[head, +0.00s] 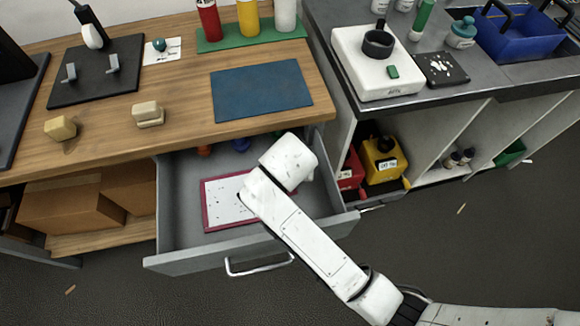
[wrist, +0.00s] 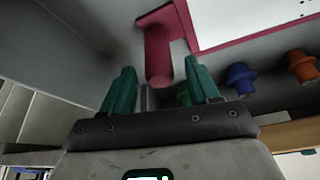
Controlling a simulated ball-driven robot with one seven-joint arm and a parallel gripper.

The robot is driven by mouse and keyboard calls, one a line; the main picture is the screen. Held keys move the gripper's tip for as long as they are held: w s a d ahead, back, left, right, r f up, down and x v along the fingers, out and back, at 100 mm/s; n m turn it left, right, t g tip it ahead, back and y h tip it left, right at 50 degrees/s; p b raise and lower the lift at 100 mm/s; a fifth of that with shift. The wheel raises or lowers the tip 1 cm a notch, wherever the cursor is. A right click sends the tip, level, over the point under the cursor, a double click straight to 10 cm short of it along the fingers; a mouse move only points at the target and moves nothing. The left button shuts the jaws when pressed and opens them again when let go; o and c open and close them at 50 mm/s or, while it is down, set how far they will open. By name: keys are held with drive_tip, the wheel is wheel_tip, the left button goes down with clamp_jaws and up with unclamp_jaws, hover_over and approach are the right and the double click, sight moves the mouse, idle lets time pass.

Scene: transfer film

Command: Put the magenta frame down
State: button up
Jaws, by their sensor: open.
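The magenta frame (head: 205,207) lies in the open grey drawer with a white speckled panel inside its border. In the wrist view its magenta border (wrist: 187,24) and a magenta handle-like post (wrist: 158,48) show close up. My gripper (wrist: 160,68) has two teal fingers spread apart, one on each side of the post's end, with gaps between. In the head view my white arm covers the right part of the frame, and my fingers are hidden behind it.
The open drawer (head: 190,262) has walls around the frame. Orange (wrist: 302,66) and blue (wrist: 240,78) knob-like things stand along the drawer's back, with a green one (wrist: 184,95) partly behind a finger. The wooden worktop (head: 180,100) overhangs the drawer's back.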

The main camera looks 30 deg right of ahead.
drive_tip(key=v, duration=1)
drive_tip(key=shift+s+f, duration=0.1)
drive_tip(key=shift+f, duration=0.05)
